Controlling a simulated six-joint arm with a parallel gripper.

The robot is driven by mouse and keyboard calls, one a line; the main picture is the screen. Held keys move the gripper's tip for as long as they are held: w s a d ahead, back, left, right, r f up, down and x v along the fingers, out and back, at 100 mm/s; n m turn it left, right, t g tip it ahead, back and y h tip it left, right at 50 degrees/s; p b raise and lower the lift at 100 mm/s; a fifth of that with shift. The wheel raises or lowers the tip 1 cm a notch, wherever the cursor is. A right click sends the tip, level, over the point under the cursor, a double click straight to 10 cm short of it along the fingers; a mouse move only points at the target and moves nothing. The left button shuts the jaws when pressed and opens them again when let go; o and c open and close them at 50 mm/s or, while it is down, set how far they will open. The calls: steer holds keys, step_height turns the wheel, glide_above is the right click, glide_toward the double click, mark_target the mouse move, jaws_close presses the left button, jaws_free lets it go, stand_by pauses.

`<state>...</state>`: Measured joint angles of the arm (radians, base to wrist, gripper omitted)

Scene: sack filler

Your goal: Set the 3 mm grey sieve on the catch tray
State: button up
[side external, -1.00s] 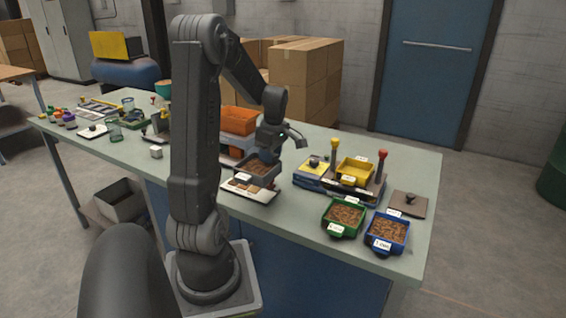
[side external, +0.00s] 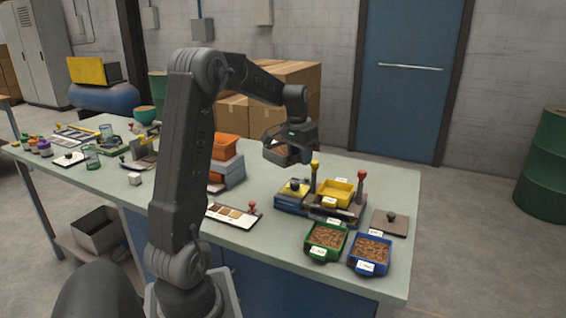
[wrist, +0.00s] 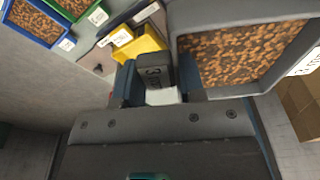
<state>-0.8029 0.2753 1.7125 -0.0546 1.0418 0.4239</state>
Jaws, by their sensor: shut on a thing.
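The grey sieve (side external: 278,156) is held in the air above the bench, well above its surface. My gripper (side external: 301,140) is shut on this handle. A dark tray-like base (side external: 322,213) with a yellow-knobbed post and a red-knobbed post stands on the bench, lower and to the right of the sieve. A yellow sieve (side external: 336,194) is at this base. I cannot tell for sure whether the base is the catch tray.
Green (side external: 326,240) and blue (side external: 369,253) sieves with pellets stand at the front right. A dark plate with a knob (side external: 390,222) lies at the right. A white sample tray (side external: 232,214) lies left.

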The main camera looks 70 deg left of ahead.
steer(key=w+d+r+m+h, duration=0.2)
steer(key=w+d+r+m, duration=0.25)
steer(key=w+m, duration=0.65)
steer(key=shift+s+d+f+m, duration=0.1)
steer(key=shift+s+f+m, duration=0.4)
steer(key=shift+f, duration=1.6)
steer(key=shift+s+d+f+m, duration=0.15)
steer(key=shift+s+f+m, duration=0.35)
steer(key=shift+f, duration=1.65)
steer(key=shift+s+d+f+m, duration=0.1)
steer(key=shift+s+f+m, duration=0.4)
steer(key=shift+f, duration=1.6)
steer(key=shift+s+f, duration=0.15)
steer(key=shift+f, duration=0.55)
steer(key=o, duration=1.6)
steer(key=shift+r, duration=0.1)
steer(key=shift+r, duration=3.9)
